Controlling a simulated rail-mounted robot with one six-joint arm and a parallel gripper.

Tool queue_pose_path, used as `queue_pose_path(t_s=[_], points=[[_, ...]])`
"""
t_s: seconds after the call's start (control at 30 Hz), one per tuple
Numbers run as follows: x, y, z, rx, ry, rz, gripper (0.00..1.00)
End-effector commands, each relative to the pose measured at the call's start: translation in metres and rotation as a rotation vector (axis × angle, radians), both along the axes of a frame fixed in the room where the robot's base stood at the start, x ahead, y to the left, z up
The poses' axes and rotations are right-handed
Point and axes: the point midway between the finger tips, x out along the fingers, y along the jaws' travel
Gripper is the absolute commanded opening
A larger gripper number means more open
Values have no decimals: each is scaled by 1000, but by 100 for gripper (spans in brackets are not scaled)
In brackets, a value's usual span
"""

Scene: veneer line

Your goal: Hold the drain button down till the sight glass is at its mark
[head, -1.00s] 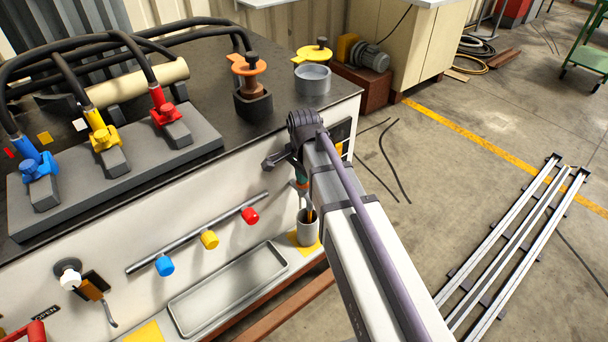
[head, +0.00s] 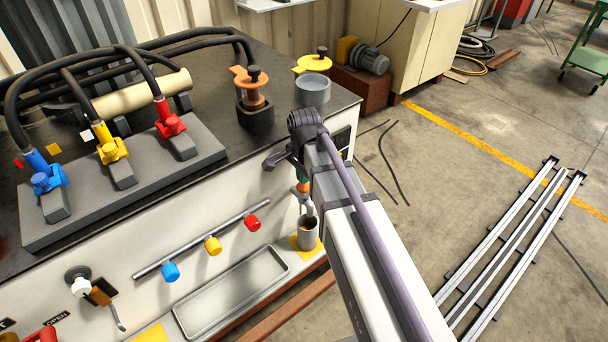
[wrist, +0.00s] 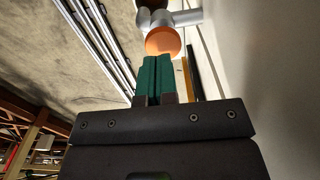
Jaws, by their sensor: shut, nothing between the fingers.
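My gripper (wrist: 156,60) shows in the wrist view with its two green fingers closed together and nothing between them. An orange round knob (wrist: 163,42) on a grey fitting (wrist: 187,18) lies right at the fingertips. It may be the drain button. I cannot tell whether the tips touch it. In the head view, my arm hides most of the gripper, and an orange bit (head: 303,187) shows above a grey cup (head: 308,235). A dark panel with yellow (head: 340,140) on the cabinet front is partly covered by my arm. I cannot make out a sight glass level.
The cabinet front carries a bar with blue, yellow and red knobs (head: 212,245) and a grey tray (head: 232,290) below. Hose valves (head: 112,152) stand on top. The cabinet wall (wrist: 270,70) is close on the right in the wrist view. Floor rails (head: 515,245) lie to the right.

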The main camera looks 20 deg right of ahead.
Motion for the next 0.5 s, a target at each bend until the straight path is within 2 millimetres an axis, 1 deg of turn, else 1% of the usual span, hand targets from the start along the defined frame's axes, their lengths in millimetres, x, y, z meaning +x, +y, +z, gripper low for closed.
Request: queue_pose_path(t_s=[0.03, 0.2, 0.33, 0.4, 0.5], points=[[1, 0, 28, 0, -1, 0, 0], [2, 0, 72, 1, -2, 0, 0], [2, 0, 97, 1, -2, 0, 0], [2, 0, 103, 1, -2, 0, 0], [3, 0, 106, 0, -2, 0, 0]])
